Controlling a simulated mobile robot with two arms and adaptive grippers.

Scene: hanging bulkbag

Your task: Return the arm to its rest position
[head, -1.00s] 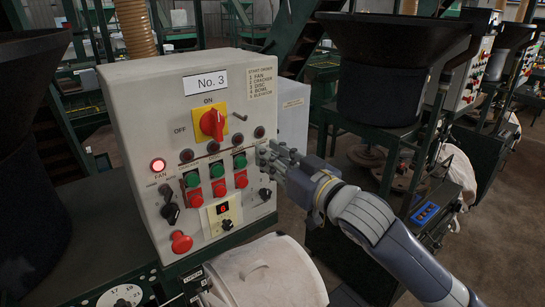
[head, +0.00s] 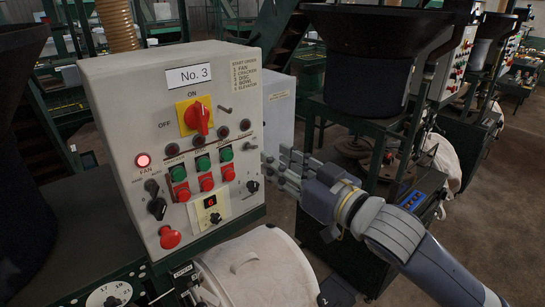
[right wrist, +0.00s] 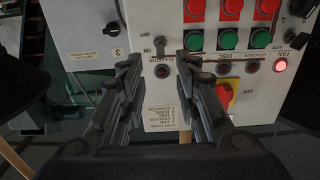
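My right arm (head: 400,240) reaches in from the lower right in the head view. Its gripper (head: 268,170) is just right of the No. 3 control panel (head: 120,110), fingers pointing at its right edge. In the right wrist view the gripper (right wrist: 158,68) is open, with nothing between its two fingers. The panel (right wrist: 225,60) appears upside down there, and the elevator toggle (right wrist: 160,46) shows between the fingertips. I cannot tell how far the fingertips are from the panel. My left gripper is not in view.
The fan lamp (head: 143,160) glows red. The red main switch (head: 198,118) is on a yellow plate. A white drum (head: 260,270) stands below the panel. A black hopper (head: 375,60) on a green frame is behind my right arm.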

